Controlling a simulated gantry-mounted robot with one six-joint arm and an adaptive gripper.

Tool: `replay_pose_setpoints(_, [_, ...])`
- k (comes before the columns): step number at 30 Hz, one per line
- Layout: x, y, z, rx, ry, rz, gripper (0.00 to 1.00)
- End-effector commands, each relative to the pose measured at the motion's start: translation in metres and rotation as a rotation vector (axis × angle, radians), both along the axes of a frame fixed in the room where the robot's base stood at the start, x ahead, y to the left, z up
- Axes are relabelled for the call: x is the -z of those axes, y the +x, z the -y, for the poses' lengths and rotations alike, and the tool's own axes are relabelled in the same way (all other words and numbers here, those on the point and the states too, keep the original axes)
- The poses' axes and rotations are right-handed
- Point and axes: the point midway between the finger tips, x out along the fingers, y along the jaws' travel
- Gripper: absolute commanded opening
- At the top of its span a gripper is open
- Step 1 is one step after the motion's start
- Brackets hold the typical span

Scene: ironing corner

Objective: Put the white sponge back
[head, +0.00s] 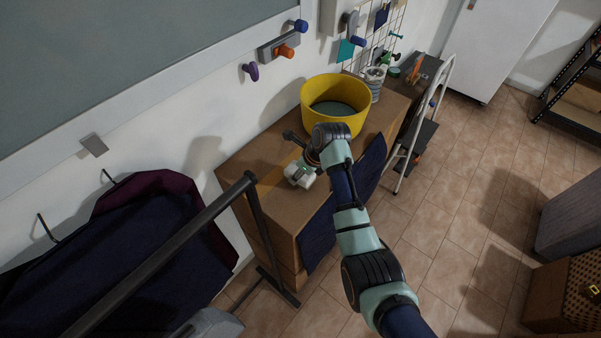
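My gripper (301,174) is at the end of my arm, low over the left part of a wooden cabinet top (262,160), just in front of a yellow tub. A small pale, partly green shape shows at its end. I cannot tell whether this is only the fingers or also the white sponge. I cannot make out the white sponge for certain anywhere else. My wrist hides part of the cabinet top and the tub's lower front. Whether the fingers are open or shut is too small to tell.
The yellow tub (315,93) stands on the cabinet against the wall, with a pale canister (374,80) to its right. A dark cloth (318,235) hangs over the cabinet's front. A step ladder (424,125) stands to the right. A dark bar (165,255) crosses the lower left. Tiled floor is open at right.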

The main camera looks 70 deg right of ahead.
Motion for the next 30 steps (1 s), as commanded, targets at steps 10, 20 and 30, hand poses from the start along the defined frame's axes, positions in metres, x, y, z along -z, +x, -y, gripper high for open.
replay_pose_setpoints(10, [0.012, 0.0, 0.0, 0.0, -0.001, 0.001, 0.24])
replay_pose_setpoints(20, [0.019, 0.0, 0.0, 0.0, -0.001, 0.001, 0.69])
replay_pose_setpoints(30, [0.019, 0.0, 0.0, 0.0, -0.001, 0.001, 0.82])
